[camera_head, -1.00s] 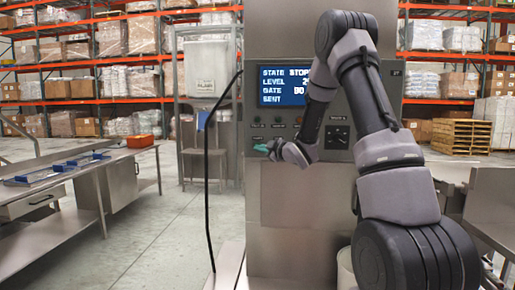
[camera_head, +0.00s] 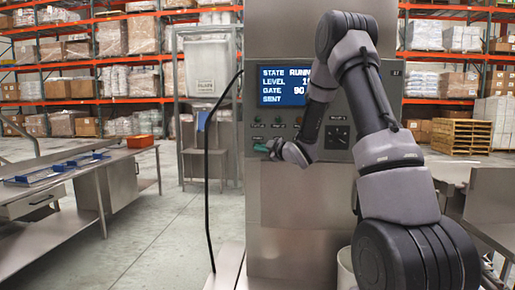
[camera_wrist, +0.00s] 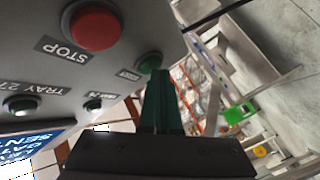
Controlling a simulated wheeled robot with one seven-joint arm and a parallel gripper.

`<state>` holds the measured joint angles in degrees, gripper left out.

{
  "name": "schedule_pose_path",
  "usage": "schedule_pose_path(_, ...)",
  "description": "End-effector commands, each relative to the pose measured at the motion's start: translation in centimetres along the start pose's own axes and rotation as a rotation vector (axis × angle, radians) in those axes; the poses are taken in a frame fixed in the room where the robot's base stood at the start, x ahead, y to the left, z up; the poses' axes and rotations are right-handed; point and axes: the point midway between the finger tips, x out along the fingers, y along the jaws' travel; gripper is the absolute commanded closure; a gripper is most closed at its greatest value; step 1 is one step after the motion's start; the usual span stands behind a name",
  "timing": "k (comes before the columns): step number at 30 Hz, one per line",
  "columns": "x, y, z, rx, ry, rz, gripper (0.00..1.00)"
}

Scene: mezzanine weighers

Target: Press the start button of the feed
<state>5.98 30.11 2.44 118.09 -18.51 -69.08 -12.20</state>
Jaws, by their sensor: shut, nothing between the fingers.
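The feed's control panel (camera_head: 350,105) stands in front of me with a blue display (camera_head: 282,86) that reads STATE "RUNN…", partly hidden by my arm. In the wrist view, a green button (camera_wrist: 150,61) has a small, hard-to-read label beside it. A large red STOP button (camera_wrist: 95,27) sits up and left of it. My gripper (camera_head: 263,148) is shut and empty at the lower left of the panel. In the wrist view its green fingertips (camera_wrist: 159,74) are right at the green button; I cannot tell whether they touch it.
A steel table (camera_head: 75,168) with blue trays stands left. Open floor (camera_head: 180,225) lies between table and machine.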

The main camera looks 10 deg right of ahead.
Motion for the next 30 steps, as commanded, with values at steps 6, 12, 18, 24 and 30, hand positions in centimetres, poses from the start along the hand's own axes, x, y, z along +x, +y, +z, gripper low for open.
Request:
schedule_pose_path(6,-0.8,-0.6,-0.6,0.0,0.0,0.0,1.0)
schedule_pose_path(12,-1.0,-0.7,-0.7,0.0,0.0,0.001,1.0)
schedule_pose_path(18,-1.1,-0.8,-0.8,0.0,0.0,0.0,1.0)
schedule_pose_path(24,-2.2,-1.6,-1.7,0.0,0.001,0.0,1.0)
schedule_pose_path(30,-3.6,-2.6,-2.7,-0.001,0.001,0.0,1.0)
